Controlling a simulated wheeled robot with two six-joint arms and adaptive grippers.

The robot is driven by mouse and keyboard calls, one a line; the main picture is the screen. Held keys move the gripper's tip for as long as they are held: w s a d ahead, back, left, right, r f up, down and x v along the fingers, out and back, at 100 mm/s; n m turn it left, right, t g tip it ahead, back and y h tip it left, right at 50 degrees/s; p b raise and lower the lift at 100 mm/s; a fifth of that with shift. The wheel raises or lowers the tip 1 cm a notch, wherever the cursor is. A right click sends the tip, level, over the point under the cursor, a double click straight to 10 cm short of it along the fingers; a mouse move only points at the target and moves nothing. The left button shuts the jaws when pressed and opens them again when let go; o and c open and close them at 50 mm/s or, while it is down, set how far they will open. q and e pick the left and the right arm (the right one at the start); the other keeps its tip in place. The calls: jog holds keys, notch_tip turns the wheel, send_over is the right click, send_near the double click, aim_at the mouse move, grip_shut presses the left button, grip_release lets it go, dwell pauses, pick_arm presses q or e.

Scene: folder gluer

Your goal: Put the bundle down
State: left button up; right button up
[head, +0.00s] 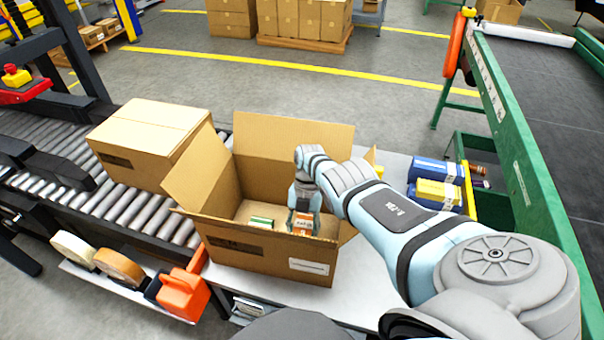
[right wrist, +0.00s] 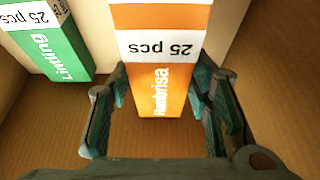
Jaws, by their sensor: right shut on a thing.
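The bundle (head: 302,225) is orange with a white band and is inside the open cardboard box (head: 262,258). In the right wrist view the bundle (right wrist: 160,72) shows "25 pcs" and "Humbrisa" lettering. My right gripper (right wrist: 162,92) reaches down into the box and is shut on the bundle, one finger at each side. Whether the bundle touches the box floor cannot be told. A green and white bundle (head: 262,222) lies to its left, apart from it, and shows in the right wrist view (right wrist: 62,52). My left gripper is out of view.
The box's flaps stand open around my right arm. A closed carton (head: 148,140) sits on the roller conveyor (head: 120,200) to the left. Blue and yellow bundles (head: 436,192) lie on the white table (head: 355,285) at right, by a green frame (head: 525,180).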

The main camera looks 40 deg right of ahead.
jog(key=shift+f, duration=0.35)
jog(key=o, duration=1.2)
jog(key=shift+r, duration=0.3)
jog(key=shift+r+p, duration=0.65)
jog(key=shift+p, duration=0.1)
jog(key=shift+p+v, duration=0.5)
jog(key=shift+v, duration=5.25)
jog(key=shift+w, duration=0.15)
